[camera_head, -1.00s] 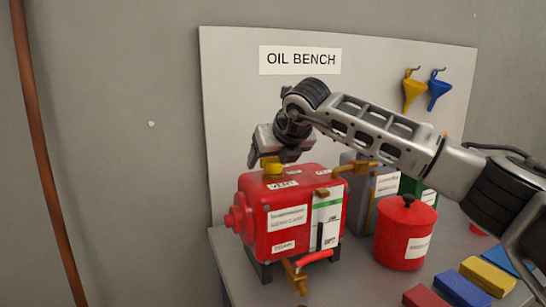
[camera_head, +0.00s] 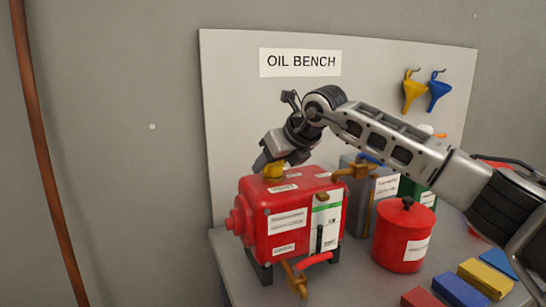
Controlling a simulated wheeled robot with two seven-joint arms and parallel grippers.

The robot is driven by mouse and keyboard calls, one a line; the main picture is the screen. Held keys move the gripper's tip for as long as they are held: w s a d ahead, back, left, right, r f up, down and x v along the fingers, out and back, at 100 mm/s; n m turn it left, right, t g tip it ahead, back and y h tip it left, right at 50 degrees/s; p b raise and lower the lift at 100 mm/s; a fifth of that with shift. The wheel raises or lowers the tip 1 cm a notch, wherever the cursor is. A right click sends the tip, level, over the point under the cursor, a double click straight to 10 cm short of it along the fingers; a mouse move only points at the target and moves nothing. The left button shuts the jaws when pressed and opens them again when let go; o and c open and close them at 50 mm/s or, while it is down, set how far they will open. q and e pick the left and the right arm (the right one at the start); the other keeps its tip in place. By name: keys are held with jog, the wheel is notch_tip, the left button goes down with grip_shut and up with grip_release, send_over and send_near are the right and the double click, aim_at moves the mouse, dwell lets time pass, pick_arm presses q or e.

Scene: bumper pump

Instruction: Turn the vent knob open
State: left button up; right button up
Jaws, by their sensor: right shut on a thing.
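The yellow vent knob (camera_head: 274,170) sits on top of the red tank (camera_head: 262,226), near its left end, above a white label on the tank's top edge. My right gripper (camera_head: 271,163) comes down from above and is shut on the knob. The gripper body leans up to the right, and its fingers partly hide the knob's top. My left gripper is not in view.
A brass tap (camera_head: 297,282) with a red handle is at the tank's lower front. A red lidded can (camera_head: 404,236) stands to the right. Coloured blocks (camera_head: 486,276) lie at the front right. Two funnels (camera_head: 413,92) hang on the back board.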

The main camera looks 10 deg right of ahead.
jog(key=n+y+p, duration=0.1)
jog(key=n+g+y+p, duration=0.1)
jog(key=shift+r+n+p, duration=0.25)
jog(key=shift+n+p, duration=0.05)
jog(key=shift+p, duration=0.05)
jog(key=n+g+y+p, duration=0.1)
jog(key=n+p, duration=0.1)
jog(key=shift+n+g+p, duration=0.35)
jog(key=shift+n+g, duration=0.05)
jog(key=shift+f+n+g+y+p, duration=0.1)
jog(key=shift+n+g+y+p, duration=0.2)
jog(key=shift+n+y+p, duration=0.25)
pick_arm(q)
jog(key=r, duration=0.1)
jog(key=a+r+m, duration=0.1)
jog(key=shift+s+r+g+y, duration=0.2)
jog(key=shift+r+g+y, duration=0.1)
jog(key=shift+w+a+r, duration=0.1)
pick_arm(e)
jog(key=shift+f+n, duration=0.1)
jog(key=shift+n, duration=0.15)
jog(key=o, duration=1)
jog(key=shift+d, duration=0.1)
